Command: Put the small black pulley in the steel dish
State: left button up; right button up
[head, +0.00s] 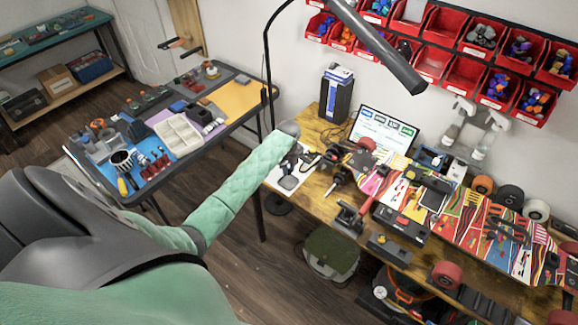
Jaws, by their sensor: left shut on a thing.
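My left arm, in a pale green quilted sleeve, reaches from the lower left to the left end of the wooden bench. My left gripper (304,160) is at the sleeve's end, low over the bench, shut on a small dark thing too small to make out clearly. A rounded grey shape that looks like the steel dish (289,127) shows just behind the sleeve's end, partly hidden by it. I cannot pick out the small black pulley for certain among the dark parts near the gripper. My right gripper is not in view.
A laptop (385,128) and a dark box (336,95) stand at the back. A lamp arm (378,47) hangs above. A second table (238,98) with trays stands left.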

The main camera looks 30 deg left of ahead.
aim_at(289, 182)
pick_arm(q)
jog(key=shift+s+f, duration=0.15)
jog(key=shift+f, duration=0.55)
notch_tip(289, 182, down, 2)
jog(key=shift+f, duration=0.4)
jog(key=shift+d+f, duration=0.1)
jog(key=shift+f, duration=0.2)
jog(key=shift+f, duration=0.3)
dwell(0.6)
jog(key=o, duration=0.9)
jog(key=shift+c, duration=1)
